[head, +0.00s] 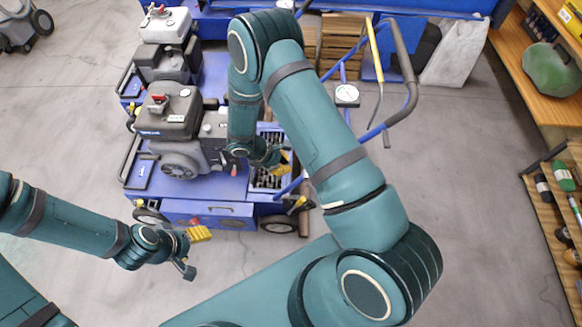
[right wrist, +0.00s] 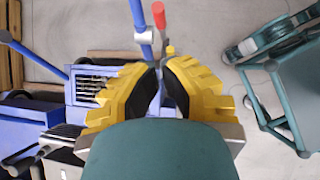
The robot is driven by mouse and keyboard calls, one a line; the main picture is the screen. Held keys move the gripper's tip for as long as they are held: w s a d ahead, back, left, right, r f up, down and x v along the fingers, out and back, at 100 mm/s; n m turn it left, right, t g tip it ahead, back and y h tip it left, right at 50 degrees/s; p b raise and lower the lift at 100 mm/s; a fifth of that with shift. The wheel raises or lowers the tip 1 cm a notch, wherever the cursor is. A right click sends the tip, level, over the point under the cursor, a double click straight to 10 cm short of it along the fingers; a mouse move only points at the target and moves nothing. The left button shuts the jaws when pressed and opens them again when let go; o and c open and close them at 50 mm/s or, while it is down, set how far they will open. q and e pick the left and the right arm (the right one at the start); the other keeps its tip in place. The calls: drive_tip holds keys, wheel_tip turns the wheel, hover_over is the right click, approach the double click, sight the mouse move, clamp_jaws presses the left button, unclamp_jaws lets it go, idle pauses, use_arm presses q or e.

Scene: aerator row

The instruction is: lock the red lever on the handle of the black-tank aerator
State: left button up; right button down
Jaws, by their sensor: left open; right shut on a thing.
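The black-tank aerator (head: 168,110) stands on a blue base left of my right forearm. Its blue handle bar (right wrist: 143,30) with a pale clamp shows in the right wrist view. My right gripper (right wrist: 161,66) is shut there, seemingly on the lever; the contact is partly hidden by the fingers. In the head view, my right arm hides much of the handle. My left gripper (head: 190,251) is open and empty, in front of the aerator.
A white-tank aerator (head: 165,25) stands close behind. A handle with a gauge (head: 347,95), a yellow lever (head: 375,50) and a black grip rises right of my right arm. Wooden shelves (head: 545,100) line the right. Grey floor is free between.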

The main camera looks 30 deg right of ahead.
drive_tip(key=shift+a+r, duration=0.15)
drive_tip(key=shift+r, duration=0.25)
